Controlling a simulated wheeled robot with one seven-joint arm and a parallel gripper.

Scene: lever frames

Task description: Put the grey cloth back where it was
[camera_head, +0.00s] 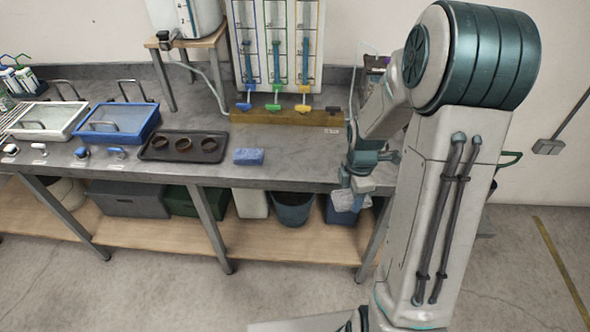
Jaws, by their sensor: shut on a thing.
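My gripper (353,186) is at the right end of the bench, beside its front edge. It points down and is shut on a light grey, crumpled piece that looks like the grey cloth (345,201). The cloth hangs just below the fingers, in front of the bench edge in this view. My arm hides part of the right end of the bench. I cannot tell the exact gap between cloth and bench.
A lever panel (277,50) stands behind. Bins, including a dark bucket (293,208), sit on the shelf below. Bench right of the blue block is clear.

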